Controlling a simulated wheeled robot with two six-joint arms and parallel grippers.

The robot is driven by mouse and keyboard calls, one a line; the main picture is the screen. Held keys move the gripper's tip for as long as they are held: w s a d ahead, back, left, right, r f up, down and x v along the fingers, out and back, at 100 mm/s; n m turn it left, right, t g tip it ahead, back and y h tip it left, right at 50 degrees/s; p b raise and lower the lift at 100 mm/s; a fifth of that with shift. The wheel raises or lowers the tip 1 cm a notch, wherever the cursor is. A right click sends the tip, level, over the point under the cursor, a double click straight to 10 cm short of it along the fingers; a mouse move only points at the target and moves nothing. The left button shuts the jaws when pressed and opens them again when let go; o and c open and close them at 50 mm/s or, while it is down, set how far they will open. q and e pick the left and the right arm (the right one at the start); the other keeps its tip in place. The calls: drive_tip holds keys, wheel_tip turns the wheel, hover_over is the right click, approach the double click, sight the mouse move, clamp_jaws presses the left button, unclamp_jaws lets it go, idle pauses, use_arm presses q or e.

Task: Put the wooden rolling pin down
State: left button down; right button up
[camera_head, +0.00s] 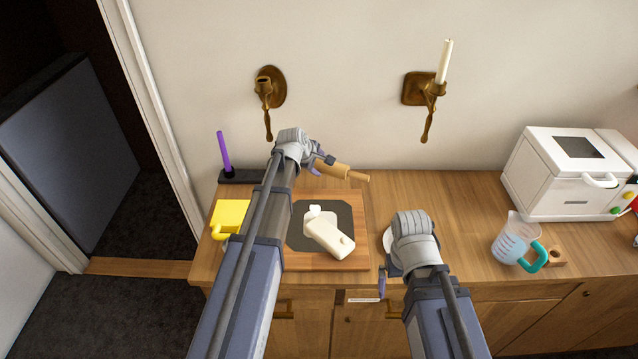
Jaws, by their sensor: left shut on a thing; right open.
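The wooden rolling pin (336,170) is at the back of the counter, behind the wooden board. My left gripper (318,164) is shut on it near its left end, and its right handle points to the right. Part of the pin is hidden by the gripper. I cannot tell whether the pin touches the counter or hangs just above it. My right gripper (382,283) is open and empty at the counter's front edge, partly hidden by its own arm.
A wooden board (356,225) with a dark mat holds a cream object (328,236). A yellow object (229,215) and purple stick (224,150) stand left. A measuring jug (510,240) and white toy microwave (560,175) stand right. Wall sconces hang above.

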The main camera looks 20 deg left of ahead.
use_arm(q)
drive_tip(key=shift+f, duration=0.45)
use_arm(e)
drive_tip(key=shift+f, duration=0.45)
use_arm(q)
wheel_tip(320, 180, down, 4)
drive_tip(key=b, duration=0.3)
drive_tip(key=shift+r+b, duration=0.25)
drive_tip(key=shift+b, duration=0.05)
use_arm(e)
wheel_tip(320, 180, down, 4)
drive_tip(key=shift+r, duration=0.25)
use_arm(q)
drive_tip(key=shift+f+b, duration=0.4)
drive_tip(key=shift+f, duration=0.1)
use_arm(e)
drive_tip(key=shift+f, duration=0.55)
use_arm(q)
drive_tip(key=shift+s, duration=0.1)
drive_tip(key=shift+b, duration=0.3)
use_arm(e)
drive_tip(key=shift+s, duration=0.1)
